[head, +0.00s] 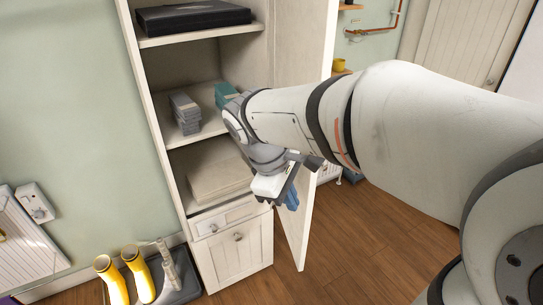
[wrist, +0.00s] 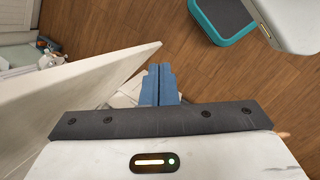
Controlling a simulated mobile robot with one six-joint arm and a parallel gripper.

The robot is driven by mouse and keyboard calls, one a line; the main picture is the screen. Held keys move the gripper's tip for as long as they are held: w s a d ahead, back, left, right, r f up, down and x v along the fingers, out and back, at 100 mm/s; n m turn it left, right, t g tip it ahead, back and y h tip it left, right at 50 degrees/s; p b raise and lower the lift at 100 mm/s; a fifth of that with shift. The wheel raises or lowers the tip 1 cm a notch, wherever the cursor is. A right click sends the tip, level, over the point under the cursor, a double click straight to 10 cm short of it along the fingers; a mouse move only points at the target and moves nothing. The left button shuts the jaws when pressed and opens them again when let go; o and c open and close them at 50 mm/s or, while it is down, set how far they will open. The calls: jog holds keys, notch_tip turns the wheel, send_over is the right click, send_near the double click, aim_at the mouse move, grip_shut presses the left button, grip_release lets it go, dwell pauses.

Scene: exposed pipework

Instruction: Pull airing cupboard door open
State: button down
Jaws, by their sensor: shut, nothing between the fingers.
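The airing cupboard (head: 159,120) stands left of centre in the head view with its shelves exposed. Its tall cream door (head: 300,45) is swung well open on the right side. In the wrist view, the door (wrist: 75,95) is a pale slanting panel at left, its edge running toward upper centre. My gripper (head: 291,203) is near the door's inner face, below mid-height. Its blue fingers are together and empty in the wrist view (wrist: 159,70). They look close to the panel; I cannot tell whether they touch. No door handle shows, and my arm hides part of the door.
The shelves hold a black case (head: 192,16), grey folded stacks (head: 185,112) and teal ones (head: 226,93). Yellow boots (head: 138,272) stand at lower left. A teal-and-grey object (wrist: 224,20) is at the wrist view's top. Wooden floor (head: 345,255) right of the door is clear.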

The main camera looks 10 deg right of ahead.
jog(key=w+a+r+n+h, duration=0.2)
jog(key=w+a+n+h, duration=0.35)
jog(key=a+n, duration=0.25)
jog(key=p, duration=0.1)
send_near(307, 198)
notch_tip(307, 198, down, 4)
jog(key=shift+y, duration=0.25)
jog(key=shift+d+p, duration=0.6)
jog(key=shift+d, duration=1.6)
jog(key=shift+d+t, duration=0.1)
jog(key=shift+t, duration=0.2)
